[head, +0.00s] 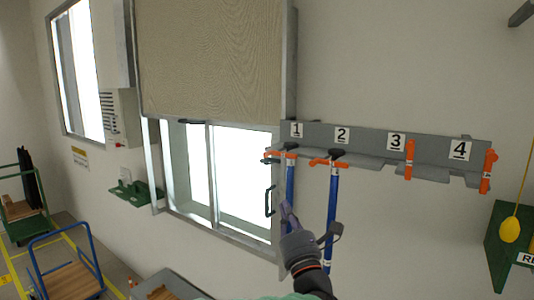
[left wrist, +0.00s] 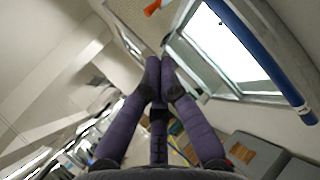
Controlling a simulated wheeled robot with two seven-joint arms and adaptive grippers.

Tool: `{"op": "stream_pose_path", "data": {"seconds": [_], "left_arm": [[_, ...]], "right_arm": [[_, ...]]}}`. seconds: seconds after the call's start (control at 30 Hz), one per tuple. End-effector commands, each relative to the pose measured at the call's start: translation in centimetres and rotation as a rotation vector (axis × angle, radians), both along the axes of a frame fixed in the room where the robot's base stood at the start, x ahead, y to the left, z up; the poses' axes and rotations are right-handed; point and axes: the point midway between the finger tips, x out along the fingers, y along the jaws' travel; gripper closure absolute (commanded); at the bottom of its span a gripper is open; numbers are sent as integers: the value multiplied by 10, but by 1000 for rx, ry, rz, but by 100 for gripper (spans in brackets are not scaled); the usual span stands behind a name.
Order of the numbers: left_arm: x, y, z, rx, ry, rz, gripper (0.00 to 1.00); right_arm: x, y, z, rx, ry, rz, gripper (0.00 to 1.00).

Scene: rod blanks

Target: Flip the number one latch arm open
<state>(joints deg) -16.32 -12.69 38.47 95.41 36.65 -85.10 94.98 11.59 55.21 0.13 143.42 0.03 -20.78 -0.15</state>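The grey wall rack (head: 370,147) carries number plates 1 to 4. Under plate 1 (head: 297,130), the orange number one latch arm (head: 287,155) lies roughly level across the top of a blue rod (head: 290,182). My left gripper (head: 286,207) is below that latch, with its purple fingers pointing up beside the rod's lower part. In the left wrist view its fingertips (left wrist: 161,68) are together with nothing visible between them. The blue rod (left wrist: 262,60) passes to the right there, and an orange piece (left wrist: 152,7) shows at the top edge. My right gripper is out of view.
A second blue rod (head: 332,200) hangs under plate 2 behind a level orange latch (head: 325,162). The latches at 3 (head: 409,160) and 4 (head: 488,171) stand upright, without rods. A yellow pull (head: 510,230) hangs at right.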

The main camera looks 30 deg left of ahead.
Motion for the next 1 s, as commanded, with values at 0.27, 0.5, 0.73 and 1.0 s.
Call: {"op": "stream_pose_path", "data": {"seconds": [0.27, 0.5, 0.73, 1.0], "left_arm": [[-11, 5, 18, -44, -66, 7, 100], [-10, 6, 18, -43, -64, 7, 100], [2, 21, 30, -41, -64, 10, 100], [33, 53, 54, -41, -61, 10, 100]], "right_arm": [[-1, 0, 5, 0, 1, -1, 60], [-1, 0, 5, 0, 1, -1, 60], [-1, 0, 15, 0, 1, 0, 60], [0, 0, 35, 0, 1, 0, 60]]}}
